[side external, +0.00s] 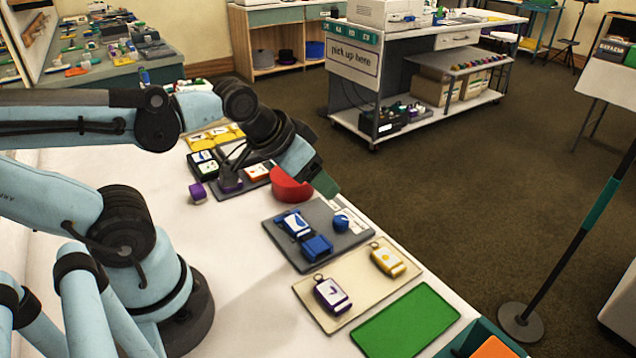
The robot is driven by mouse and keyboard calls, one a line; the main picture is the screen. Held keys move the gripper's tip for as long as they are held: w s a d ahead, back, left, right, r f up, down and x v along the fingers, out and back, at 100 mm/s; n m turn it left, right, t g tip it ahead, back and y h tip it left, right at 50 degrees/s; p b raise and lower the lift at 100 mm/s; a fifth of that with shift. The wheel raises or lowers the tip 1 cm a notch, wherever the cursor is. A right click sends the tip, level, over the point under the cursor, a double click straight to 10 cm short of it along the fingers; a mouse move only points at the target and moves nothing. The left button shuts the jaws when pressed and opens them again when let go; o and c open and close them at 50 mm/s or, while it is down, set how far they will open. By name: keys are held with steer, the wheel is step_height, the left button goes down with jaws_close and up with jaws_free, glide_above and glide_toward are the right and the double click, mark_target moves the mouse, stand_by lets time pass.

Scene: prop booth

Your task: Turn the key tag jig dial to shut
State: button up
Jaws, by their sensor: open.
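A grey board (283,240) lies on the white table and carries what looks like the key tag jig (298,226), a blue and white device with a blue block (318,247) at its front. A round blue dial (341,223) sits on the board's right side beside a pale label; its marks and setting are too small to read. My gripper (326,186), with a green tip, is above and slightly behind the dial, apart from it. The gap between its fingers is hard to see from this side. Nothing shows held in it.
In front of the board, a beige mat (350,272) holds a yellow tag (388,258) and a purple tag (332,295). A green mat (405,322) lies nearer. A small purple block (198,192) stands left of the bowl.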

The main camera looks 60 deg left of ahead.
steer(key=shift+w+r+m+g, duration=0.3)
steer(key=shift+w+m+g, duration=0.3)
steer(key=shift+m, duration=0.6)
steer(key=shift+c, duration=0.2)
steer(key=m+g, duration=0.6)
steer(key=m, duration=0.7)
glide_above(341, 218)
steer(key=f, duration=0.1)
steer(key=shift+f, duration=6)
steer(key=shift+c, duration=0.2)
steer(key=c, duration=1)
